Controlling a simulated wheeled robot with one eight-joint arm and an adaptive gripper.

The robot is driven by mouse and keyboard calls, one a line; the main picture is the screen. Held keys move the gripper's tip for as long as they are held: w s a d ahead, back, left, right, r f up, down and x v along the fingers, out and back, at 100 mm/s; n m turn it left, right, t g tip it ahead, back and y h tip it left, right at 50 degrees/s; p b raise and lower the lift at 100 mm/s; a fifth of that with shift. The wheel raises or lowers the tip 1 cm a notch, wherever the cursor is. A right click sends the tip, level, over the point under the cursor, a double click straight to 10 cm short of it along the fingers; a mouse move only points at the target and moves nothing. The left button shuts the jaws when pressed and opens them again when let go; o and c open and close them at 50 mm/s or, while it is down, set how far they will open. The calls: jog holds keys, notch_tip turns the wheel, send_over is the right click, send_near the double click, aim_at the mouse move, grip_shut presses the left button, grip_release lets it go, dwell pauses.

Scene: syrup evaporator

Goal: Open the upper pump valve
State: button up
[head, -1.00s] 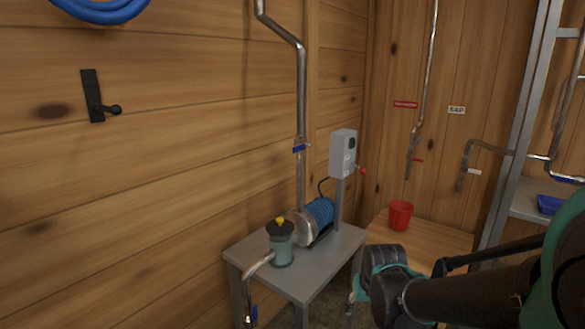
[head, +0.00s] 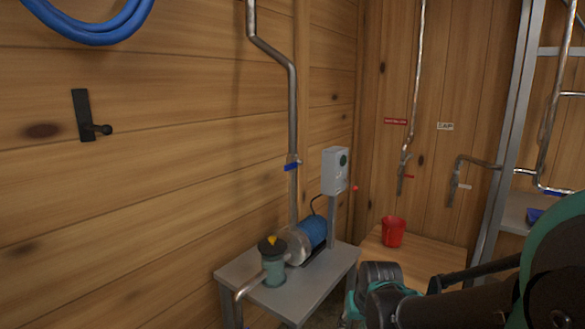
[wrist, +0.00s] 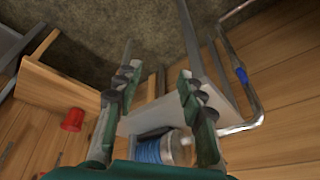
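The upper pump valve with its blue handle (head: 292,165) sits on the vertical metal pipe (head: 293,120) above the pump table, left of the grey control box. The handle lies roughly crosswise to the pipe. A lower blue-handled valve (wrist: 241,75) shows on the bent pipe beside the table in the wrist view. My gripper (wrist: 158,82) is open and empty, its two fingers apart over the table area. In the head view my arm is at lower right, right of the table and apart from the upper valve. The fingertips are mostly hidden there.
The grey table (head: 305,297) carries the blue pump (head: 313,232) and a green filter canister (head: 273,270). The grey control box (head: 335,170) stands behind on a post. A red bucket (head: 393,232) is on a wooden bench. Other pipes and a metal rack are at right.

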jog(key=w+a+r+m+y, duration=0.2)
jog(key=w+a+r+y, duration=0.35)
jog(key=w+r, duration=0.2)
jog(key=m+t+y, duration=0.5)
jog(key=t+y, duration=0.2)
jog(key=y, duration=0.1)
send_near(291, 167)
jog(key=x, duration=1)
jog(key=shift+w+a, duration=0.1)
jog(key=shift+a, duration=0.1)
grip_shut()
